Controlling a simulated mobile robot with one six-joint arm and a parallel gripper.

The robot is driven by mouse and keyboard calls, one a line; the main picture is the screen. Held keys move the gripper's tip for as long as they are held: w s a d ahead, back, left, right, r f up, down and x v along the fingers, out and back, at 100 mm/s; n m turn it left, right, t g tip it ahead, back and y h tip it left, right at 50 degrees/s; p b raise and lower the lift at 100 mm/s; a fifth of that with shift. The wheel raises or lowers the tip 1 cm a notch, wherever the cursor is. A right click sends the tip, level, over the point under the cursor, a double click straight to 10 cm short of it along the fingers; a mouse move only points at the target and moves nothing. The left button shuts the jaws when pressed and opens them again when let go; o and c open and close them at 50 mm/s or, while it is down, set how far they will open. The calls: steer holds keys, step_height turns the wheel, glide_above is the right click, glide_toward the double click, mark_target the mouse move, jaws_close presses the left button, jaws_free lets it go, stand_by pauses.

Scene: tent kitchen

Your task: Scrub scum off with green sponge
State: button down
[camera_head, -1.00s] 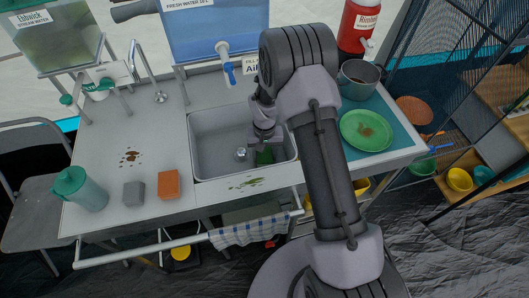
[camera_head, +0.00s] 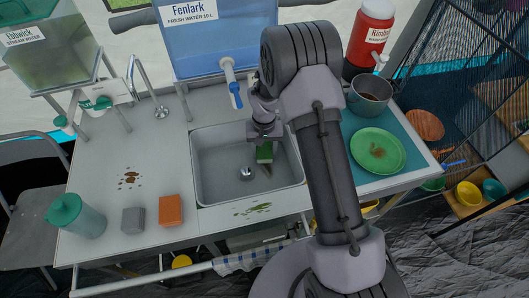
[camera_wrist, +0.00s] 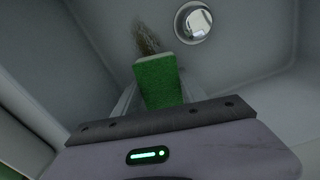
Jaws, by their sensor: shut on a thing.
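My gripper (camera_head: 264,143) is shut on the green sponge (camera_head: 264,154) and holds it inside the grey sink basin (camera_head: 215,165), right of the drain. In the wrist view the sponge (camera_wrist: 158,82) extends from my gripper, and a brownish scum smear (camera_wrist: 146,38) lies on the basin surface just beyond its end. I cannot tell whether the sponge touches the surface. A green smear (camera_head: 252,209) is on the counter's front edge. Brown spots (camera_head: 129,179) are on the left counter. A green plate (camera_head: 365,144) bears a brown stain (camera_head: 378,152).
An orange sponge (camera_head: 171,210), grey sponge (camera_head: 133,220) and teal pitcher (camera_head: 80,218) stand at the left front. A blue water tank (camera_head: 215,45) with a tap is behind the sink. A pot (camera_head: 369,97) and red dispenser (camera_head: 369,40) are at the right. The basin walls surround my gripper.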

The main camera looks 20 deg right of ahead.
mark_target(264, 150)
steer(key=shift+s+r, duration=0.25)
steer(key=shift+r, duration=0.45)
steer(key=shift+r+p, duration=1.75)
steer(key=shift+r, duration=0.65)
steer(key=shift+a, duration=0.15)
